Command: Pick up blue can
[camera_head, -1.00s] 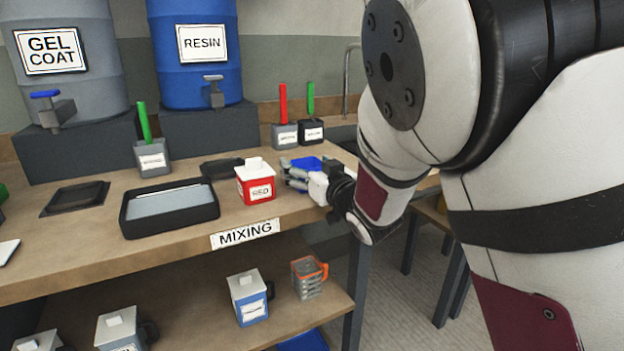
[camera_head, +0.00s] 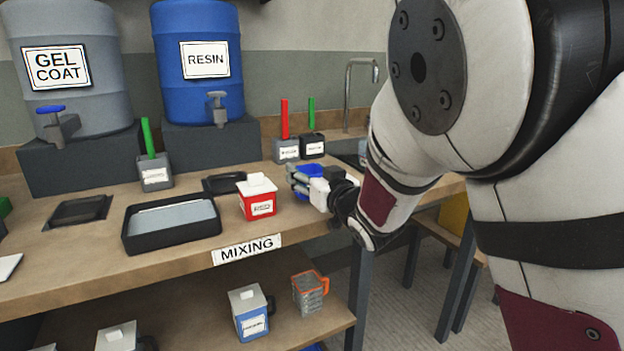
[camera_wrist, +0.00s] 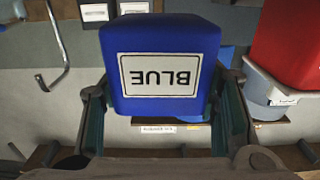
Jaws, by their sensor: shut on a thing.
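The blue can (camera_wrist: 160,35) fills the upper middle of the wrist view. Its white label reads BLUE and appears upside down there. My gripper (camera_wrist: 165,125) is shut on it, with one finger on each side. In the head view my gripper (camera_head: 318,187) is at the right end of the mixing bench, and the blue can (camera_head: 309,170) shows partly behind the fingers. I cannot tell from the head view how far the can is above the bench top.
A red can (camera_head: 257,199) stands close to the left of my gripper on the mixing bench (camera_head: 90,247). A black tray (camera_head: 172,235) lies farther left. Grey and black containers with red and green handles (camera_head: 286,148) stand behind. A sink tap (camera_head: 348,95) rises at the back.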

